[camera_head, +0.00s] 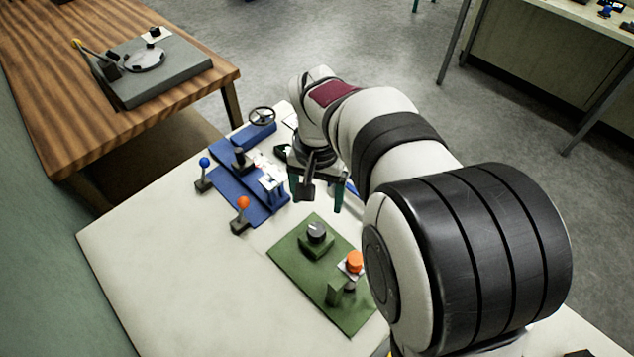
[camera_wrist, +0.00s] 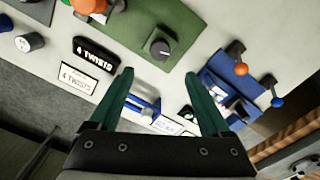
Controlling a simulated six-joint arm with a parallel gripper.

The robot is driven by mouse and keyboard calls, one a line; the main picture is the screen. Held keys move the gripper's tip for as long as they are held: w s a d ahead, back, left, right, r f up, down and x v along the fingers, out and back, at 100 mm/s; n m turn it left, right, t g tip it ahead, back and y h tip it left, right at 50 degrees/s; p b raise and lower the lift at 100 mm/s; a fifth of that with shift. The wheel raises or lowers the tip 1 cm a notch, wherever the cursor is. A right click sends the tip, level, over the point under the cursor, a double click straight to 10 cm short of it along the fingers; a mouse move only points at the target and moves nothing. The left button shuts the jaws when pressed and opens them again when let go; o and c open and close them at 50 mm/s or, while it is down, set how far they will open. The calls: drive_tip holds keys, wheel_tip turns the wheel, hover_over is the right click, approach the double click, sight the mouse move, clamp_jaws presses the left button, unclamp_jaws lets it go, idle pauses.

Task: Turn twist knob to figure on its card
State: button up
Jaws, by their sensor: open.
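A round dark knob with a pale mark (camera_head: 317,232) sits on a green block on the green board (camera_head: 290,262). It also shows in the wrist view (camera_wrist: 160,47), above the gap between my fingers. A black sign (camera_wrist: 93,52) and a white card (camera_wrist: 76,78) both read "4 TWISTS" at the left of the wrist view. A pale cylinder with a dark centre (camera_wrist: 28,42) stands left of them. I cannot tell which part the card belongs to. My gripper (camera_head: 317,192) is open and empty above the table, beyond the knob; its green fingers (camera_wrist: 158,75) touch nothing visible.
An orange button (camera_head: 354,262) stands on the green board near my arm. Blue panels (camera_head: 235,172) with levers, a blue ball lever (camera_head: 204,163) and an orange ball lever (camera_head: 243,203) stand left of my gripper. The table's front left (camera_head: 170,275) is clear.

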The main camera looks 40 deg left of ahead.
wheel_tip(320, 180, up, 5)
drive_tip(key=shift+f, duration=0.2)
drive_tip(key=w+d+r+m, duration=0.3)
drive_tip(key=d, duration=0.9)
drive_tip(key=s+d+m+y, duration=0.1)
drive_tip(key=s+d+m, duration=0.1)
drive_tip(key=d, duration=0.6)
drive_tip(key=s+d+m, duration=0.2)
drive_tip(key=d+m, duration=0.1)
drive_tip(key=d, duration=0.4)
drive_tip(key=s+d+f+m, duration=0.2)
drive_tip(key=s+d+m, duration=0.1)
drive_tip(key=s+d, duration=0.3)
drive_tip(key=shift+s+d+f+y, duration=0.2)
drive_tip(key=shift+s+y, duration=0.2)
drive_tip(key=shift+s, duration=0.85)
